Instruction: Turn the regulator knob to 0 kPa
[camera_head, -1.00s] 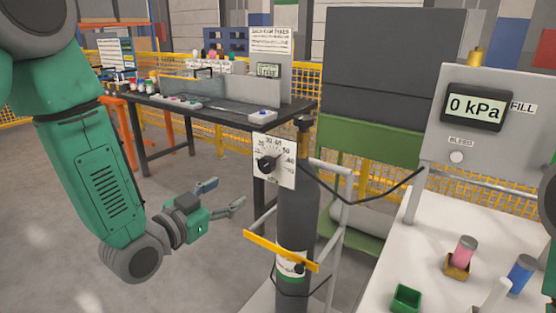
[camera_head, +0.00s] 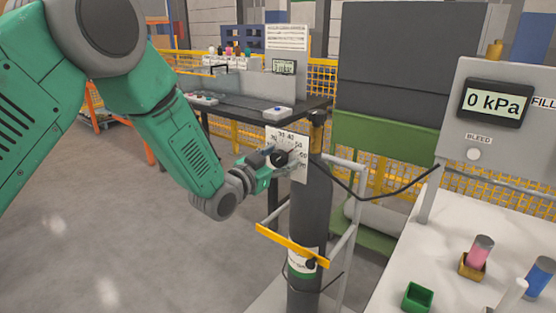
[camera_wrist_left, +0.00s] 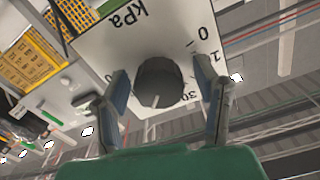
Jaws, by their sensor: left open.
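The regulator knob (camera_wrist_left: 160,82) is dark and round, on a white dial plate (camera_wrist_left: 100,45) marked "kPa" with numbers around it. A pale mark on the knob's rim points down in the left wrist view, away from the "0" at upper right. In the head view the knob (camera_head: 281,158) and dial plate (camera_head: 299,172) sit on the grey gas cylinder (camera_head: 306,215). My left gripper (camera_head: 281,160) is at the knob. In the left wrist view its open fingers (camera_wrist_left: 165,92) stand on either side of the knob; I cannot tell whether they touch it. My right gripper is out of view.
A yellow bar (camera_head: 292,246) crosses the cylinder, and a grey cart frame (camera_head: 345,215) stands beside it. A black hose (camera_head: 385,195) runs right toward a panel (camera_head: 455,115) whose display (camera_head: 495,103) reads "0 kPa". A workbench (camera_head: 250,108) stands behind. The floor at left is open.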

